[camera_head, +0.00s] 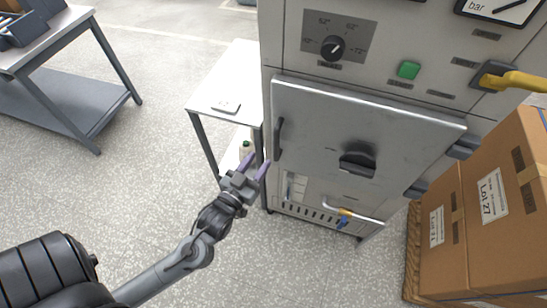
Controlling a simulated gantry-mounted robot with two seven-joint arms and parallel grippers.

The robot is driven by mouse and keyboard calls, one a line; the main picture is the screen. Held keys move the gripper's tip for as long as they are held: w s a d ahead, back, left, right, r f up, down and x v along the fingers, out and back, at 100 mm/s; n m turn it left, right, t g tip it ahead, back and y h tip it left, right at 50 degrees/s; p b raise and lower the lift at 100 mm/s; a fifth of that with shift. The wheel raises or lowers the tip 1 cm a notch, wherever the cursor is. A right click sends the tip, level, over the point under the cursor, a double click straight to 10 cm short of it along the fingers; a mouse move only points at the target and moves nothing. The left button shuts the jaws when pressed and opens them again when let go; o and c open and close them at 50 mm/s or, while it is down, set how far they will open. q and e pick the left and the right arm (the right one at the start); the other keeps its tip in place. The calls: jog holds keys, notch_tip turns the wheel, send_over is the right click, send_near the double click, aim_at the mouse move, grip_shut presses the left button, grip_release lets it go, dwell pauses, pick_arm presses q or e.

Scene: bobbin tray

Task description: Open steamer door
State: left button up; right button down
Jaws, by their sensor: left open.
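The steamer is a tall grey metal cabinet (390,22) on the right. Its flat steel door (320,115) appears closed. A dark vertical handle (279,138) is at the door's left edge, and a black latch knob (357,163) sits low near its middle. Dark hinge blocks (461,150) are on the right side. My left gripper (258,161) has purple fingers, spread apart and empty. In the picture it is just below and left of the handle, with no visible contact. My right gripper is out of view.
A white side table (226,90) with a small flat item stands left of the steamer, a bottle (245,149) below its top. Cardboard boxes (495,200) crowd the right. A yellow lever (515,81) and a lower pipe valve (345,213) stick out.

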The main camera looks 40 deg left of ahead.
aim_at(275, 146)
pick_arm(q)
jog(key=w+f+b, duration=0.1)
jog(key=w, duration=0.2)
jog(key=w+a+f+b, duration=0.1)
jog(key=w, duration=0.3)
jog(key=w+a+f+b, duration=0.1)
jog(key=w+b, duration=0.1)
jog(key=w, duration=0.1)
jog(key=shift+w+f, duration=0.2)
jog(key=shift+w, duration=0.2)
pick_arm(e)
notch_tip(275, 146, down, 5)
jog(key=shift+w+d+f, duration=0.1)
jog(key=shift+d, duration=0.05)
pick_arm(q)
grip_shut()
